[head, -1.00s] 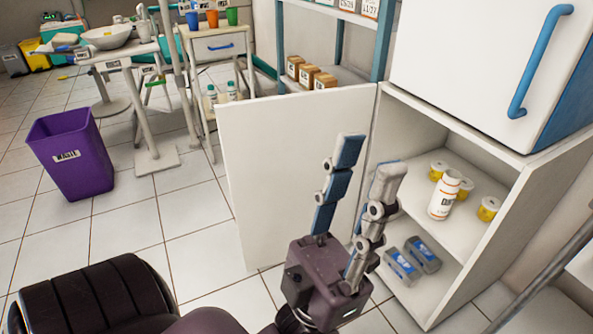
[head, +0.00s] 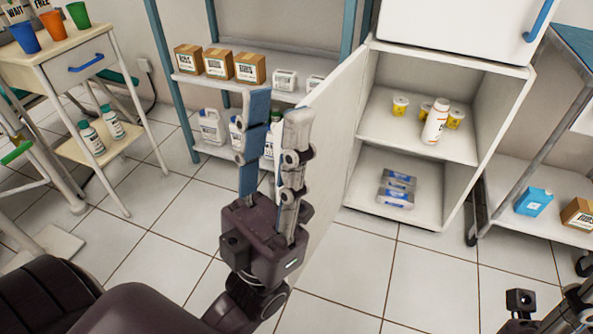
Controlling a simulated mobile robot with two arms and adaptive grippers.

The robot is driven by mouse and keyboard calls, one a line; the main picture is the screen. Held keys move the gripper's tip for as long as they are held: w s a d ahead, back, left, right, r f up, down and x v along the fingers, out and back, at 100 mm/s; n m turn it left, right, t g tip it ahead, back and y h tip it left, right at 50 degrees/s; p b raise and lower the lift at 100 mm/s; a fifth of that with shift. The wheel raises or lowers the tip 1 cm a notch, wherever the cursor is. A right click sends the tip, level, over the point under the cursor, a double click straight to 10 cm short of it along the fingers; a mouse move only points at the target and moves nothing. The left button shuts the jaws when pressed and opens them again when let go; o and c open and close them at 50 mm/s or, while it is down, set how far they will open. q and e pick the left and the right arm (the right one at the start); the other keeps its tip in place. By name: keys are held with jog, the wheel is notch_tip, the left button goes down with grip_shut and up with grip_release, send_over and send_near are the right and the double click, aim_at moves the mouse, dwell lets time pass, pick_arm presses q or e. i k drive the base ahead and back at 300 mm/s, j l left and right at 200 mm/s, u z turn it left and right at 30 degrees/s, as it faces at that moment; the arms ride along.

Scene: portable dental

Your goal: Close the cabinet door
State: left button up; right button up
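The white cabinet (head: 452,213) stands right of centre with its lower compartment open. Its white door (head: 332,140) is hinged at the compartment's left side and stands wide open, pointing out towards me, seen at a steep slant. My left gripper (head: 278,105) is upright in front of the door's near edge and hides part of it. Its two fingers are apart, with nothing clearly held between them. I cannot tell whether a finger touches the door. My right gripper (head: 521,303) shows only partly at the lower right corner, and its finger state is unclear.
Inside the cabinet are yellow-labelled tubs (head: 400,105), a white bottle (head: 435,121) and grey-blue boxes (head: 397,188). A shelf rack (head: 180,80) with cartons and bottles stands behind the door. A dark padded chair (head: 50,300) is lower left. A cart (head: 548,234) stands right. Tiled floor before the cabinet is clear.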

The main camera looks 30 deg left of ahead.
aim_at(335, 101)
jog(key=j+z, duration=0.35)
jog(key=j, duration=0.55)
jog(key=j+z, duration=0.3)
jog(key=j, duration=0.6)
jog(key=i+j, duration=0.15)
jog(key=j, duration=0.2)
jog(key=i+j+z, duration=0.1)
jog(key=j, duration=0.25)
jog(key=k+j+u, duration=0.1)
jog(key=k, duration=0.35)
jog(key=k+j, duration=0.25)
jog(key=k, duration=0.15)
jog(key=k+j+u, duration=0.15)
jog(key=k, duration=0.3)
